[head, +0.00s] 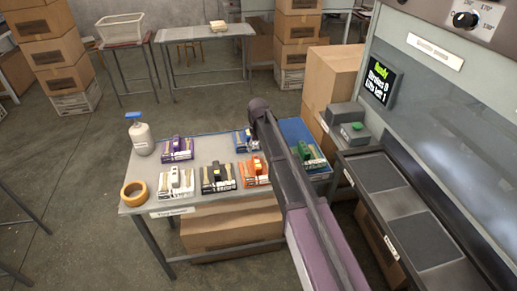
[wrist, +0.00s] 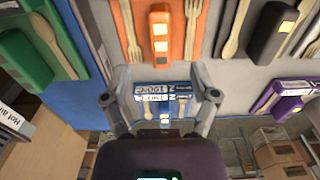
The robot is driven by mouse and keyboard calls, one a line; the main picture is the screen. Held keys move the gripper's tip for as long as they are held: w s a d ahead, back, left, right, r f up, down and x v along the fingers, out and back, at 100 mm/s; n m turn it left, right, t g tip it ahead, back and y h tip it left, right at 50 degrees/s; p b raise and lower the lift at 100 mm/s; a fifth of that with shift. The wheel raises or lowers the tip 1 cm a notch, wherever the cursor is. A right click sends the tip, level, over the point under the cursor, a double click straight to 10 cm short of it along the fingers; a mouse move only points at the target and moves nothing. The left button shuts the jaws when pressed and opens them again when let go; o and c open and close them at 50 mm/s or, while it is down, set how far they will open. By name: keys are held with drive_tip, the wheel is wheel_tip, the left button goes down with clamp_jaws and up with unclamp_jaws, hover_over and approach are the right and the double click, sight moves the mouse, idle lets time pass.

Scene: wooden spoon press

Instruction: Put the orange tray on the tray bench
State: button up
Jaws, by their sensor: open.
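The orange tray (head: 255,172) lies on the near table (head: 215,153), right of the middle, partly behind my arm in the head view. It holds wooden cutlery and an orange block, and it also shows at the top of the wrist view (wrist: 164,35). My gripper (wrist: 163,72) is open and empty. In the wrist view its fingers frame the blue tray (wrist: 165,92), with the orange tray just beyond the fingertips. In the head view my arm hides the gripper fingers. The near table has a label on its front edge, too small to read surely.
Purple (head: 177,149), white (head: 176,183), black (head: 218,178) and green (head: 308,153) trays lie close by; the green one is on a blue mat. A spray bottle (head: 141,134) and tape roll (head: 134,193) stand left. The press (head: 420,95) is right. A far table (head: 200,68) is mostly clear.

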drive_tip(key=s+d+m, duration=0.3)
drive_tip(key=s+d, duration=2)
drive_tip(key=s, duration=0.3)
